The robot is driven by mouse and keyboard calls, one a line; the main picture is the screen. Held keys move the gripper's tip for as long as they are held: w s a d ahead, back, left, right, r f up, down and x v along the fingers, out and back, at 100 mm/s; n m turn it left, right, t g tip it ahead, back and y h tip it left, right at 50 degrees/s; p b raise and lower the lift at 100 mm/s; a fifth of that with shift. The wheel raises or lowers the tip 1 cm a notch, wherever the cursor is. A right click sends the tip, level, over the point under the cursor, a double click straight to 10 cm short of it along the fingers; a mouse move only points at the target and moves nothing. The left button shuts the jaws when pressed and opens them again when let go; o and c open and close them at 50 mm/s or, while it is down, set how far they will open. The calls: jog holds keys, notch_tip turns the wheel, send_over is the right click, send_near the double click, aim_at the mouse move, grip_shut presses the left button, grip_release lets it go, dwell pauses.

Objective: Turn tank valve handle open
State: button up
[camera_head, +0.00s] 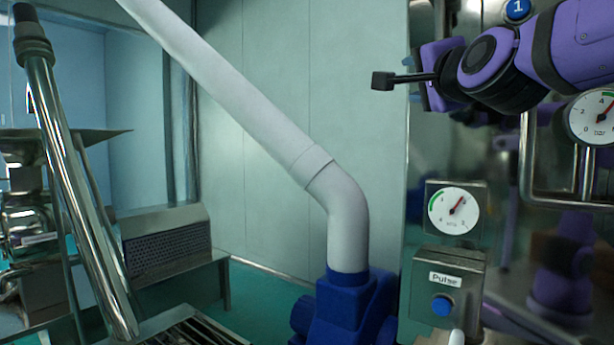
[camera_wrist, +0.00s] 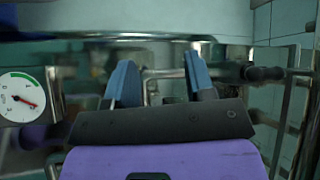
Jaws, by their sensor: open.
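In the wrist view my gripper (camera_wrist: 162,85) is open, its two blue fingers spread apart with nothing held between them. Metal piping (camera_wrist: 165,73) shows behind the gap between the fingers; I cannot tell that they touch it. A dark knobbed rod (camera_wrist: 262,73) lies to the right of the right finger. I cannot tell whether it is the tank valve handle, and no handle is clearly identifiable in either view.
Another gauge (camera_head: 593,117) and a bent metal rail (camera_head: 527,165) are at right. A pale pipe (camera_head: 255,115) slants down to a blue base (camera_head: 350,310). A metal edge (camera_wrist: 120,37) spans the wrist view's top.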

jog(key=s+d+f+n+g+h, duration=0.1)
jog(key=s+d+f+n+g, duration=0.3)
jog(key=s+f, duration=0.3)
jog(key=s+d+f+n+g+h, duration=0.1)
jog(key=s+d+f+n+g, duration=0.3)
jog(key=s+f, duration=0.4)
jog(key=s+d+f+n+g+h, duration=0.1)
jog(key=s+d+f+n+g, duration=0.3)
jog(key=f, duration=1.1)
jog(key=s+g, duration=0.2)
jog(key=s, duration=0.1)
jog(key=shift+s+f+n+g, duration=0.25)
jog(key=shift+f+n+g, duration=0.05)
jog(key=shift+f, duration=0.05)
